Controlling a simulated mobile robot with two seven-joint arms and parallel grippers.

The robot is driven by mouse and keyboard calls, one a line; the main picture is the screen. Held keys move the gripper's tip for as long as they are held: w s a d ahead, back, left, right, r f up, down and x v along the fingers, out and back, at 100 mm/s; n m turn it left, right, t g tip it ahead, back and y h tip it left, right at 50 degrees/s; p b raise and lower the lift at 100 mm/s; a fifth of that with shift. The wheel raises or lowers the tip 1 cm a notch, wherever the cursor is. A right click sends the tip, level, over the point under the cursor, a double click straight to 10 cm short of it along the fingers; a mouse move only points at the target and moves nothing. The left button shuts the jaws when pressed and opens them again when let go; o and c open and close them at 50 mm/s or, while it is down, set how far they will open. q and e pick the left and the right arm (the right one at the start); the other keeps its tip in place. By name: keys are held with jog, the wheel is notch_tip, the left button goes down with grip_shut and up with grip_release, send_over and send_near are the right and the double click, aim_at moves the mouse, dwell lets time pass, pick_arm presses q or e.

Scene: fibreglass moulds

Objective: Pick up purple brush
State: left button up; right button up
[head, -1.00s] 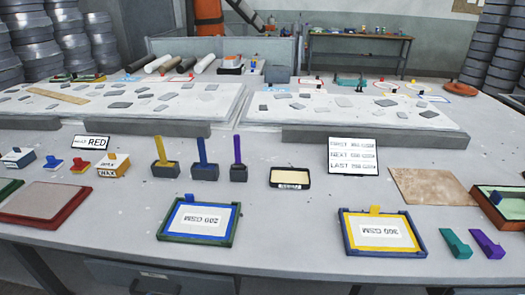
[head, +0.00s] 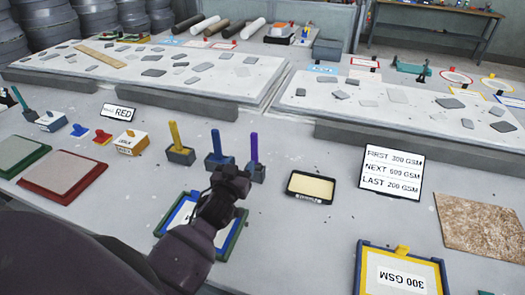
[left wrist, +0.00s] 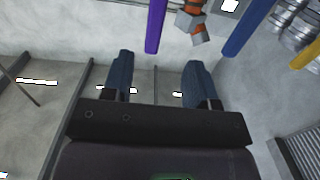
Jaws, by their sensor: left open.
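The purple brush (head: 254,149) stands upright in a dark block holder (head: 259,173), rightmost of three brushes. Its handle also shows in the left wrist view (left wrist: 155,26), at the top between and beyond my fingertips. My left gripper (head: 231,175) is open and empty, just in front of the blue and purple brushes in the head view. It also shows in the left wrist view (left wrist: 158,62) with its two fingers apart and clear of the handle. The gripper partly hides the lower front of the holders. My right gripper is not in view.
The blue brush (head: 214,142) and yellow brush (head: 175,137) stand left of the purple one. A blue-and-green framed mould (head: 160,229) lies under my arm. A shallow black tray (head: 311,187) and a sign (head: 391,173) are to the right. A raised slab's edge (head: 195,105) runs behind.

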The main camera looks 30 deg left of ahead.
aim_at(253, 147)
pick_arm(q)
jog(key=shift+t+h, duration=0.3)
jog(key=x, duration=0.6)
jog(key=shift+d+r, duration=0.25)
jog(key=shift+w+a+f, duration=0.1)
jog(key=shift+w+a, duration=0.1)
jog(key=shift+w, duration=0.5)
jog(key=x, duration=0.3)
jog(key=shift+w+f, duration=0.15)
jog(key=shift+f, duration=0.15)
jog(key=shift+w+a, duration=0.2)
jog(key=shift+w, duration=0.3)
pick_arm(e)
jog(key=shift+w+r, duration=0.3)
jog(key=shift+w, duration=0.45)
